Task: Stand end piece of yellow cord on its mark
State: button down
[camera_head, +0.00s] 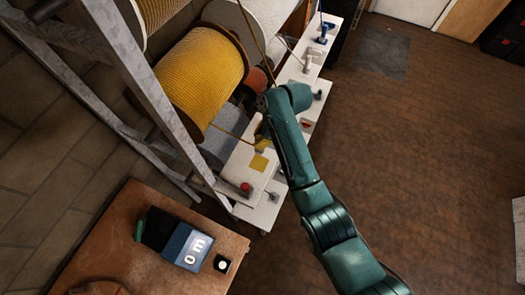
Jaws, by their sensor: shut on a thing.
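The yellow cord (231,134) runs from a large yellow spool (201,76) toward the white bench. Its yellow end piece (262,143) is small in view and partly hidden by my arm. My gripper (265,130) is shut on the end piece over the bench; the fingers are mostly hidden, and I cannot tell whether the piece touches the bench.
The white bench (262,205) carries a red button (245,187), a red mark (307,125) and small fittings, including a blue one (321,34). A metal rack frame (140,75) stands left. A wooden table (120,228) holds a display reading "0 m" (195,250).

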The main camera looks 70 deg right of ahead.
aim_at(259, 154)
jog(key=f, duration=0.9)
jog(key=shift+a+f, duration=0.3)
jog(key=shift+f, duration=0.1)
jog(key=c, duration=1)
grip_release()
jog(key=shift+c, duration=0.2)
jog(key=v, duration=1.2)
